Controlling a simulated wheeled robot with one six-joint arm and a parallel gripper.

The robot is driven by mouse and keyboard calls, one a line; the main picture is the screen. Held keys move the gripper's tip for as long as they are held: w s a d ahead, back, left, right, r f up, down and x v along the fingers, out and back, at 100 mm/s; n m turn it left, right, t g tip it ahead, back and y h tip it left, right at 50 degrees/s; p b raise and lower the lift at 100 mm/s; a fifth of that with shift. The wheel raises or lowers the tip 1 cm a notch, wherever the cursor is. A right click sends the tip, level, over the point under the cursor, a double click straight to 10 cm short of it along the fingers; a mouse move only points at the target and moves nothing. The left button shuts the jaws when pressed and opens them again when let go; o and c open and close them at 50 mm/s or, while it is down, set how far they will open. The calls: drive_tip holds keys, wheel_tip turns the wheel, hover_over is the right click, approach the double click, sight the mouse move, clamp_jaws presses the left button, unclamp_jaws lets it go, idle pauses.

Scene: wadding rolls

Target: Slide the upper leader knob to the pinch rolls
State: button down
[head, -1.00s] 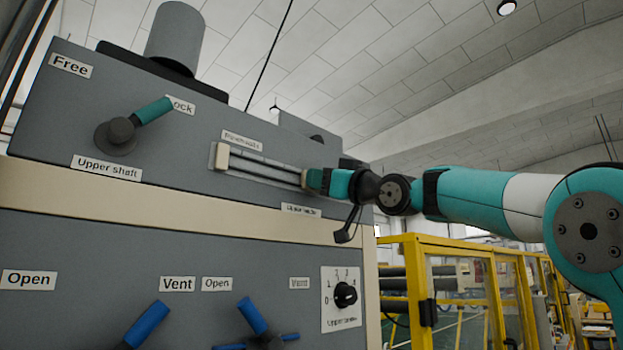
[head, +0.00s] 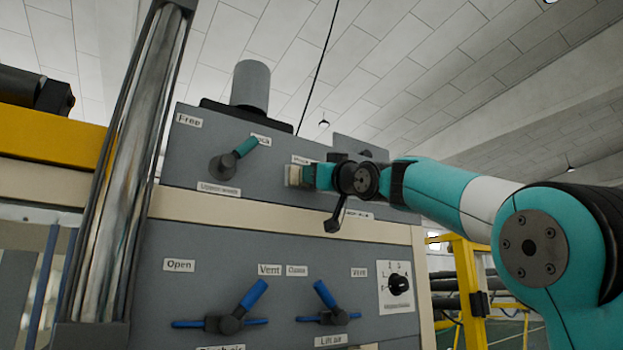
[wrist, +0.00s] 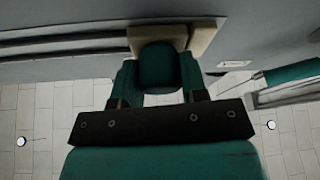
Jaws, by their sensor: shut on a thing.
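The upper leader knob (wrist: 158,66) is a dark teal round grip in the wrist view, in front of a beige block (wrist: 195,36). My gripper (wrist: 158,88) is shut on the knob, one finger on each side. In the head view, my gripper (head: 313,176) is at the left end of the slide, beside the beige block (head: 293,175), under the partly covered pinch rolls label (head: 301,160). My arm hides the rest of the slide there. In the wrist view, the slide's rails (wrist: 70,38) run off to the left.
The upper shaft lever (head: 238,152) with a teal handle is left of my gripper; its handle also shows in the wrist view (wrist: 292,73). Blue-handled valves (head: 236,314) and a dial (head: 398,284) are lower on the panel. A shiny vertical column (head: 122,180) stands at left.

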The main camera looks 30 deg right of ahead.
drive_tip(key=shift+a, duration=0.15)
drive_tip(key=c, duration=0.7)
unclamp_jaws()
drive_tip(key=shift+a+r, duration=0.1)
drive_tip(key=shift+a, duration=0.1)
drive_tip(key=shift+o, duration=0.2)
drive_tip(key=shift+d, duration=0.1)
drive_tip(key=shift+s+f, duration=0.2)
drive_tip(key=b+v, duration=0.9)
drive_tip(key=v, duration=0.8)
drive_tip(key=shift+r, duration=0.1)
